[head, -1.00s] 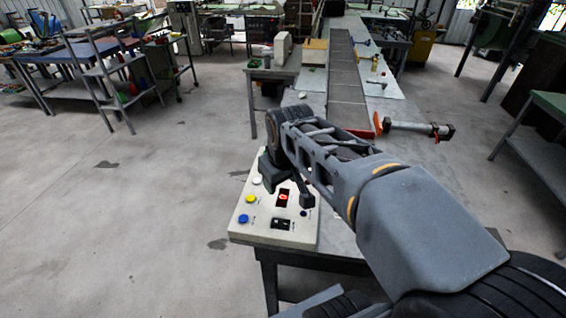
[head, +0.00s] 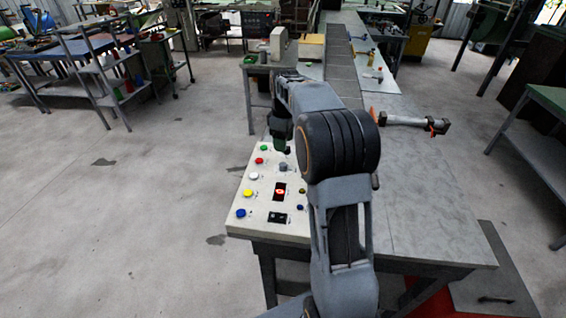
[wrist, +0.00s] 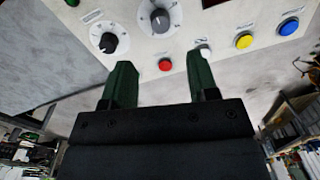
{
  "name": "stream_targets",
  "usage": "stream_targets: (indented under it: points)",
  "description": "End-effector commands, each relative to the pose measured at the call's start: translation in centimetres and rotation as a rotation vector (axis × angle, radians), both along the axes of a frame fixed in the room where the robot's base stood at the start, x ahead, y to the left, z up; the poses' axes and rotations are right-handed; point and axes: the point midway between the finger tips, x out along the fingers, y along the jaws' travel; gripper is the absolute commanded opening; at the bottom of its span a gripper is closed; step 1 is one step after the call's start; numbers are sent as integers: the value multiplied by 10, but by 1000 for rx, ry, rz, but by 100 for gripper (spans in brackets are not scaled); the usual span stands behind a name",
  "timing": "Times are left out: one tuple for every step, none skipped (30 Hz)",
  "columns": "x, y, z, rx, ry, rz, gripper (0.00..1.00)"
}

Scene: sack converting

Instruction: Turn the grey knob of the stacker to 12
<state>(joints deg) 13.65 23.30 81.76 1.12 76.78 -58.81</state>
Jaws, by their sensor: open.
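The grey knob (wrist: 159,19) is on the pale control panel (wrist: 190,27) at the top of the wrist view, with dial marks around it. Its pointer setting is too small to read. In the head view the grey knob (head: 283,167) shows just below my gripper (head: 281,142). A black knob (wrist: 109,42) on a white dial sits to its left in the wrist view. My gripper (wrist: 160,82) is open and empty, its two green fingers apart. The fingertips appear short of the grey knob, which touches neither finger.
Red (wrist: 165,65), white (wrist: 203,50), yellow (wrist: 244,40) and blue (wrist: 289,27) buttons line the panel edge. A red-lit display (head: 280,191) is on the panel. The grey table (head: 430,215) is clear to the right; a cylinder (head: 405,121) lies farther back.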

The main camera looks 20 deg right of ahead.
Motion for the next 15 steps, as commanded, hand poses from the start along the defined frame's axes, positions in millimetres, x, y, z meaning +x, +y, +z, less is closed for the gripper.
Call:
stream_targets:
  points:
    - [-1,1,-11,1,4,0,54]
    - [-1,1,-16,1,4,0,54]
    - [-1,1,-24,1,4,0,54]
    - [-2,1,-29,1,4,0,54]
    - [-2,1,-35,1,4,0,54]
    - [-2,2,-42,1,4,-1,54]
    - [-2,2,-47,1,4,-1,54]
    - [-2,2,-52,1,4,-1,54]
    - [-2,2,-58,1,2,-1,54]
    - [-2,2,-62,1,2,-1,54]
    - [-3,2,-66,1,2,-1,54]
    - [-2,2,-71,0,1,-1,54]
    - [-2,2,-74,0,1,-1,54]
    - [-2,2,-77,0,1,-1,54]
    - [-3,3,-81,1,2,-1,54]
